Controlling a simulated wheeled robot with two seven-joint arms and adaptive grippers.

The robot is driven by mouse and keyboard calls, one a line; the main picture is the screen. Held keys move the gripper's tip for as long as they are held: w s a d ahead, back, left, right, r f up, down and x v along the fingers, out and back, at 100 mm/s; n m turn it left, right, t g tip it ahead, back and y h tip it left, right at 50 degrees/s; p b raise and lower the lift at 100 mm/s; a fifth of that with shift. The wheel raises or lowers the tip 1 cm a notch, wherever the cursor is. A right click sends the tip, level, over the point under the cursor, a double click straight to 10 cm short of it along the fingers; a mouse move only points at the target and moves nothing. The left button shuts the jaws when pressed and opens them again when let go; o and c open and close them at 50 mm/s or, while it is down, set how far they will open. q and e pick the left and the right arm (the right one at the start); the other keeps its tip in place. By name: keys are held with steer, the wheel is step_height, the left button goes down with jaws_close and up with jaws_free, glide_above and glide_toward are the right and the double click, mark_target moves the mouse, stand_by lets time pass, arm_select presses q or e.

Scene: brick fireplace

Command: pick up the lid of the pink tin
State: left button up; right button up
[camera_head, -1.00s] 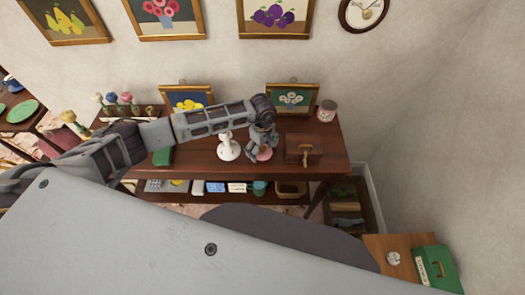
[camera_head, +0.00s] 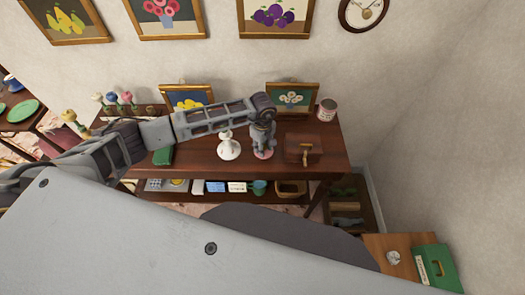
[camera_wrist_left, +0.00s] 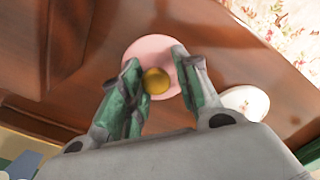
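The pink tin's round lid (camera_wrist_left: 150,50) shows in the left wrist view, with a gold knob (camera_wrist_left: 156,81) at its middle. In the head view a little of the pink tin (camera_head: 264,155) shows below my left gripper, on the dark wooden table. My left gripper (camera_head: 263,147) points down over it and hides most of it. In the wrist view its green-grey fingers (camera_wrist_left: 157,76) are apart, one on each side of the knob. Contact with the knob cannot be made out. My right gripper is not in view.
A white figure (camera_head: 228,149) stands close left of the tin, and a brown wooden box (camera_head: 303,148) to its right. A can (camera_head: 327,110) and framed pictures (camera_head: 292,98) stand behind. A green item (camera_head: 163,156) lies further left on the table (camera_head: 195,160).

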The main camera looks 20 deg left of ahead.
arm_select(q)
steer(key=shift+s+f, duration=0.15)
steer(key=shift+f, duration=0.15)
steer(key=shift+c, duration=1.2)
steer(key=shift+s+a+f, duration=0.1)
steer(key=r+b, duration=0.1)
steer(key=r, duration=0.9)
steer(key=shift+w+r+b, duration=0.2)
steer(key=shift+r+b, duration=0.05)
steer(key=shift+b, duration=0.15)
steer(key=shift+w, duration=0.15)
